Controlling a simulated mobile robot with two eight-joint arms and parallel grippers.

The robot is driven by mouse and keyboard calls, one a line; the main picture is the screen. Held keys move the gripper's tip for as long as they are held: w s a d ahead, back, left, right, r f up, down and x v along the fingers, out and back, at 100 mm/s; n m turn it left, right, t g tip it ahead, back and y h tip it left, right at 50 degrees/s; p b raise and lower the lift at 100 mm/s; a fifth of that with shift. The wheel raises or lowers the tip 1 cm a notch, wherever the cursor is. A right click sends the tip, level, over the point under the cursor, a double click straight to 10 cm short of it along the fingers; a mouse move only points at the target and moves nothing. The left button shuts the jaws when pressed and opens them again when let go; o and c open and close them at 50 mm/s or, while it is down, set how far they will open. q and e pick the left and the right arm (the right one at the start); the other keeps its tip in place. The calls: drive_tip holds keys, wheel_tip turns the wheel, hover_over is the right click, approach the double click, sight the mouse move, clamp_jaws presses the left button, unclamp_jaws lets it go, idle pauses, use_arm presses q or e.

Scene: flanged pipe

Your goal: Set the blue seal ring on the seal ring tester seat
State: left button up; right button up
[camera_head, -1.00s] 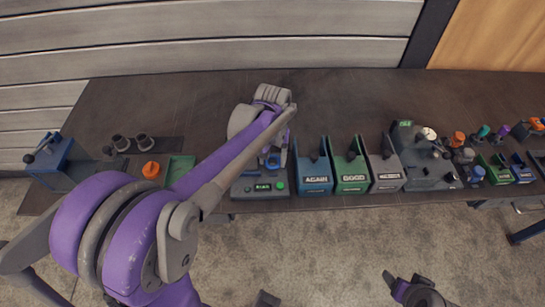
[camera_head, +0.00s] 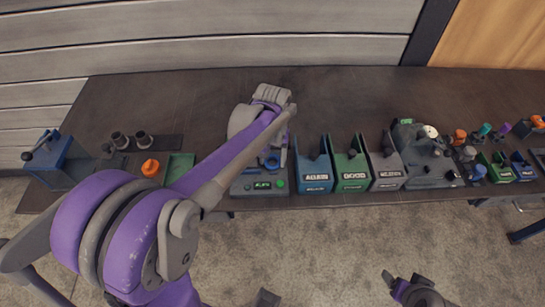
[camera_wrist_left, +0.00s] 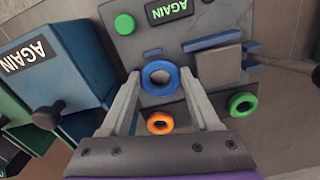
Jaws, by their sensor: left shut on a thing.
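The blue seal ring (camera_wrist_left: 160,78) is between the two fingertips of my left gripper (camera_wrist_left: 160,75) in the left wrist view; the gripper is shut on it. The ring also shows as a small blue spot in the head view (camera_head: 271,163), partly hidden by my arm. It is over the face of the grey seal ring tester (camera_head: 245,189), which also shows in the left wrist view (camera_wrist_left: 135,45). The seat is hidden under the ring, and I cannot tell whether the ring touches it.
The tester has a lit AGAIN display (camera_wrist_left: 168,10) and a green button (camera_wrist_left: 124,24). An orange ring (camera_wrist_left: 160,123) and a green ring (camera_wrist_left: 243,103) show near the fingers. Blue (camera_head: 313,180), green (camera_head: 351,175) and grey (camera_head: 386,175) bins stand right of the tester. The table behind is clear.

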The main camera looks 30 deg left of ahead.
sight(272, 161)
use_arm(q)
drive_tip(key=o, duration=1.4)
drive_tip(key=shift+o, duration=0.2)
drive_tip(key=shift+r, duration=0.1)
use_arm(e)
drive_tip(key=shift+r, duration=0.1)
use_arm(q)
drive_tip(key=shift+r+p, duration=1.25)
drive_tip(key=shift+r, duration=0.75)
drive_tip(key=shift+r+p, duration=0.75)
drive_tip(key=shift+r, duration=0.7)
use_arm(e)
drive_tip(key=r, duration=0.1)
drive_tip(key=w+r, duration=0.1)
drive_tip(key=r, duration=0.3)
drive_tip(key=shift+w, duration=0.35)
